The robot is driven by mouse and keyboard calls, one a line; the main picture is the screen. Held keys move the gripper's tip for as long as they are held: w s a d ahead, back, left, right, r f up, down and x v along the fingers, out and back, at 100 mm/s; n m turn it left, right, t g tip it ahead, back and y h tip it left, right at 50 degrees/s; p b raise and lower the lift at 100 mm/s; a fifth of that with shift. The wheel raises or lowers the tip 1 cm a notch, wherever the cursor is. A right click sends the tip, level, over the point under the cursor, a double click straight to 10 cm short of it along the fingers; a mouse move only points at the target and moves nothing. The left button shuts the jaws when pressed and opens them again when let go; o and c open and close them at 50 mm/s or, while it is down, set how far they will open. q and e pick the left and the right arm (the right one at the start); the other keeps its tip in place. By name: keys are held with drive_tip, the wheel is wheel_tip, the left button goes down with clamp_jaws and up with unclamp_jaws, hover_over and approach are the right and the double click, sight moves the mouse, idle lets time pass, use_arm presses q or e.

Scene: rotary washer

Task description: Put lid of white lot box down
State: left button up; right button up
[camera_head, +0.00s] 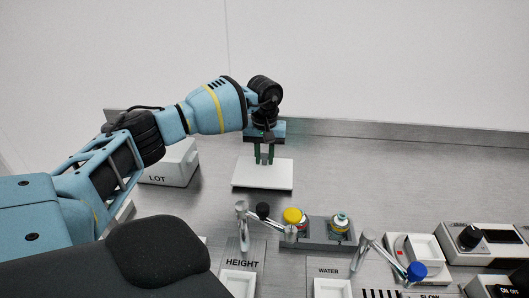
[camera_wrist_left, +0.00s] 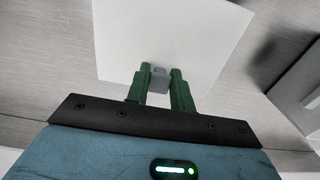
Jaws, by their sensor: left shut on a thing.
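The white lid (camera_head: 263,176) is a flat square plate over the metal worktop, to the right of the white lot box (camera_head: 175,168). My left gripper (camera_head: 264,158) points down and is shut on the lid's grey handle. In the left wrist view the green fingers (camera_wrist_left: 160,80) grip the small grey knob at the middle of the lid (camera_wrist_left: 165,35). Whether the lid touches the worktop or hangs just above it, I cannot tell. The lot box is partly hidden behind my left arm. My right gripper is not in view.
A grey holder (camera_head: 318,235) with a yellow-capped and a teal-capped part stands in front of the lid. Taps (camera_head: 243,225), HEIGHT and WATER trays and a knobbed device (camera_head: 480,240) stand nearby. The worktop right of the lid (camera_head: 370,180) is clear. A back wall rises behind.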

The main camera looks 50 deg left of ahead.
sight(265, 156)
use_arm(q)
drive_tip(key=o, duration=1)
drive_tip(key=shift+f, duration=0.1)
wheel_tip(265, 156, up, 12)
drive_tip(key=shift+r, duration=0.2)
idle(0.5)
